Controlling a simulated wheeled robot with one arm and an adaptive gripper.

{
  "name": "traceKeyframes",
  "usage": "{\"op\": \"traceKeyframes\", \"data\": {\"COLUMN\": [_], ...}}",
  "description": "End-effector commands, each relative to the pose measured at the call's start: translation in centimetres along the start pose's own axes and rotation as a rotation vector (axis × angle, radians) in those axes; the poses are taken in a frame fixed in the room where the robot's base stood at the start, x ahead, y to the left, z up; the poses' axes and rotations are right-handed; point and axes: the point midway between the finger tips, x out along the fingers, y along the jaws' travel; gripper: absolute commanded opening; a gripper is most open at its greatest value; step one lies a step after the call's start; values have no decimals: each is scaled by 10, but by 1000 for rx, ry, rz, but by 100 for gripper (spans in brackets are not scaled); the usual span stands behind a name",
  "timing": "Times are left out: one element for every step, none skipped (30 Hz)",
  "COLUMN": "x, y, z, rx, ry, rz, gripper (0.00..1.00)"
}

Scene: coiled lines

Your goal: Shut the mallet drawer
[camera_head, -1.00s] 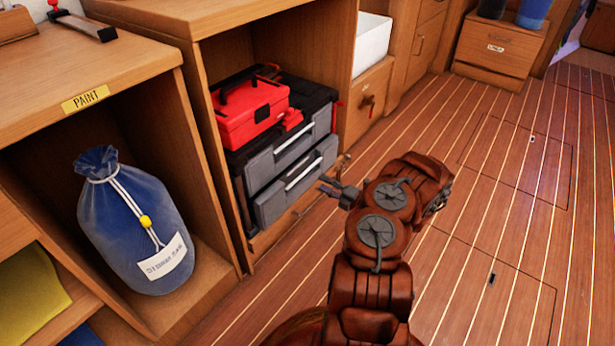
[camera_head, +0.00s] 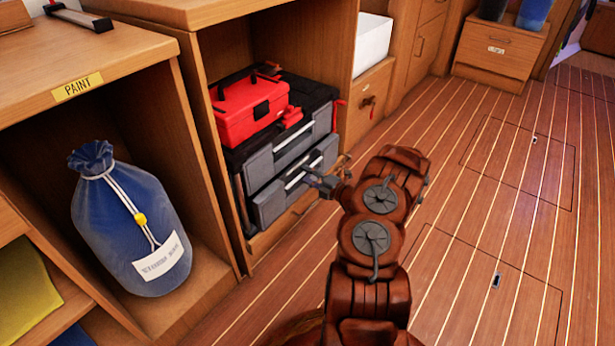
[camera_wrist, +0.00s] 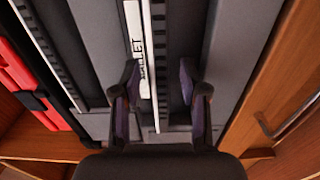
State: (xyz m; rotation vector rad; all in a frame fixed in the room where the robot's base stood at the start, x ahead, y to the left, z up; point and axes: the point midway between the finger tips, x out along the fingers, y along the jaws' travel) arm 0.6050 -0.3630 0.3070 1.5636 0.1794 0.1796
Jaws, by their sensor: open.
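A dark toolbox with two grey drawers stands in the open cabinet. The upper drawer (camera_head: 285,150) and the lower drawer (camera_head: 275,205) each have a pale handle strip. In the wrist view, a white label strip (camera_wrist: 138,50) ends in "LLET" between my fingers, its start partly hidden. The lower drawer looks to stick out a little beyond the upper one; how far is hard to tell. My gripper (camera_head: 318,181) is at the lower drawer's front, near its right end. Contact cannot be told.
A red toolbox (camera_head: 250,108) sits on top of the dark one. The cabinet's wooden side panels and bottom ledge frame the drawers closely. A blue drawstring bag (camera_head: 130,220) stands in the left compartment. The plank floor (camera_head: 500,200) to the right is clear.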

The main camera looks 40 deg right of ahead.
Motion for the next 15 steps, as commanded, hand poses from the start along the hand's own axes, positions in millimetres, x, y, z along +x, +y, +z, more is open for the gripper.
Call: {"op": "traceKeyframes", "data": {"x": [0,0,0,0,0,0,0,0,0,0,0,0,0,0,0], "y": [0,0,0,0,0,0,0,0,0,0,0,0,0,0,0], "z": [0,0,0,0,0,0,0,0,0,0,0,0,0,0,0], "rx": [0,0,0,0,0,0,0,0,0,0,0,0,0,0,0], "ry": [0,0,0,0,0,0,0,0,0,0,0,0,0,0,0], "rz": [0,0,0,0,0,0,0,0,0,0,0,0,0,0,-1], "gripper": [44,44,44,42,39,34,31,28,24,21,18,14,10,7,3]}}
